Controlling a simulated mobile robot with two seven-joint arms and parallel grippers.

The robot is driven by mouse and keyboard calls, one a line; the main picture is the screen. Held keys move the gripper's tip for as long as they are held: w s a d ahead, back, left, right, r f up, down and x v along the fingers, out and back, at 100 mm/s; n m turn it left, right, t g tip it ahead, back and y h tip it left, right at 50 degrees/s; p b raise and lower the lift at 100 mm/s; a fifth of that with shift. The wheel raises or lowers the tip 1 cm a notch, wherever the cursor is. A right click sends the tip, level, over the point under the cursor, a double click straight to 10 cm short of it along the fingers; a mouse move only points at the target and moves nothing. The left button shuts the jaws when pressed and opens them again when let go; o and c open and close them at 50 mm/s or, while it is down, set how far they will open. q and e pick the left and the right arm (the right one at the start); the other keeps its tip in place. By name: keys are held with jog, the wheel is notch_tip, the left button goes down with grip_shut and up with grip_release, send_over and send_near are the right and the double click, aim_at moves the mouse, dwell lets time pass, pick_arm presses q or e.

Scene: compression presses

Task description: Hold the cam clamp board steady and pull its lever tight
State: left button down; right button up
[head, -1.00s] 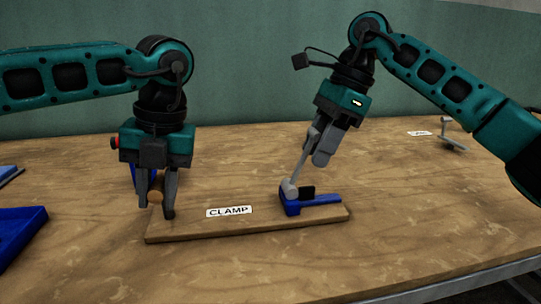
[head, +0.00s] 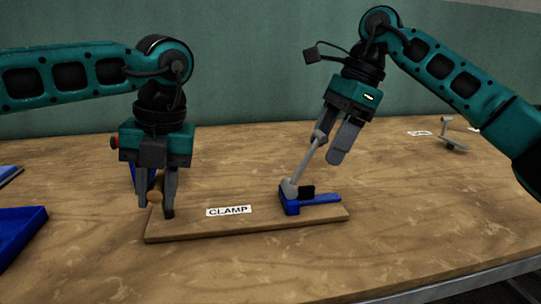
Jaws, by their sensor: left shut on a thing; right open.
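The cam clamp board (head: 250,225) is a long wooden plank with a "CLAMP" label (head: 228,211), lying on the table. My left gripper (head: 160,212) is shut on a small brown wooden knob (head: 155,197) at the board's left end. The blue clamp (head: 310,203) with a black block sits at the right end. Its grey lever (head: 305,167) rises from the clamp, tilted up to the right, with a rounded tip. My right gripper (head: 328,150) is open above the clamp, its fingers close around or beside the lever tip; I cannot tell whether they touch it.
A blue tray (head: 20,235) lies at the left edge. Another labelled fixture with a grey handle (head: 452,137) stands at the back right. The table (head: 270,275) is clear in front of the board.

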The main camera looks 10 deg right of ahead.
jog(key=v, duration=1)
jog(key=shift+d, duration=0.1)
pick_arm(q)
jog(key=c, duration=0.8)
grip_release()
